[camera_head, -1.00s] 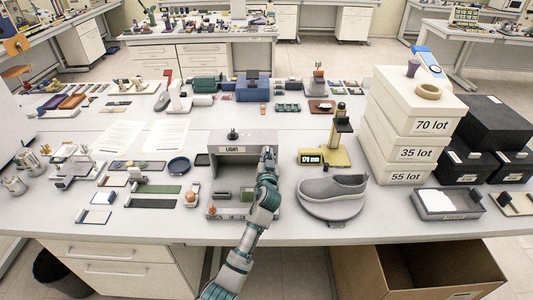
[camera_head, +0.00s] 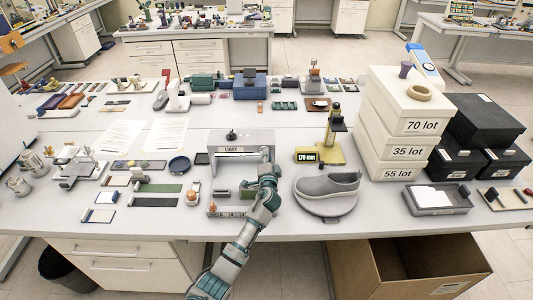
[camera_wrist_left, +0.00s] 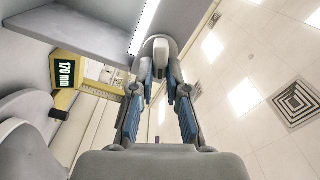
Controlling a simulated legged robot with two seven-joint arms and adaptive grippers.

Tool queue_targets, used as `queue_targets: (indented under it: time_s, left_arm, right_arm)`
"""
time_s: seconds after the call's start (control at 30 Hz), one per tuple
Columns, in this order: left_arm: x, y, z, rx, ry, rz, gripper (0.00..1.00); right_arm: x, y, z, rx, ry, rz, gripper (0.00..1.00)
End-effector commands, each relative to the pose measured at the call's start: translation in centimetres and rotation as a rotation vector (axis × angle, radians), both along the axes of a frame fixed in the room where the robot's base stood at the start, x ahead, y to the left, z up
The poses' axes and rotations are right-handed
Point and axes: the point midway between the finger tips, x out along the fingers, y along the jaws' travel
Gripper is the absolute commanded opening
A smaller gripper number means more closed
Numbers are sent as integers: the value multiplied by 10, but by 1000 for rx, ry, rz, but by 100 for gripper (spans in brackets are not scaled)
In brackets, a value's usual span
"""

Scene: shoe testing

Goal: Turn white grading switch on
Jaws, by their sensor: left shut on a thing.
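The grey box marked LIGHT (camera_head: 262,135) stands mid-table in the head view, with a bright white strip along its front opening. My left gripper (camera_head: 266,153) is at its right front edge. In the left wrist view, the blue-padded fingers of my left gripper (camera_wrist_left: 160,78) are shut on a rounded white switch (camera_wrist_left: 155,48) at the edge of the box. A bright strip (camera_wrist_left: 146,22) glows along the box edge beside it. The switch is hidden by my gripper in the head view. My right gripper is not in view.
A grey shoe (camera_head: 328,185) on a round stand is right of my left arm. Behind it is a yellow gauge (camera_head: 330,152) reading 170 mm. White lot boxes (camera_head: 405,125) are stacked farther right. Small samples and a dark blue round dish (camera_head: 179,164) lie to the left.

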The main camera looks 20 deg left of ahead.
Motion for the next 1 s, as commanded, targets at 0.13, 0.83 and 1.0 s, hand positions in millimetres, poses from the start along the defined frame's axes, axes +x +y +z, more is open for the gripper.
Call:
queue_targets:
  time_s: [0.13,0.83,1.0]
  left_arm:
    - [0,-1,-3,120,40,-2,0]
    - [0,-3,-11,400,124,-4,0]
    - [0,-3,-12,404,125,-4,0]
  right_arm:
    - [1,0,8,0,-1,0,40]
    - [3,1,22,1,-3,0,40]
    - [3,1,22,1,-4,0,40]
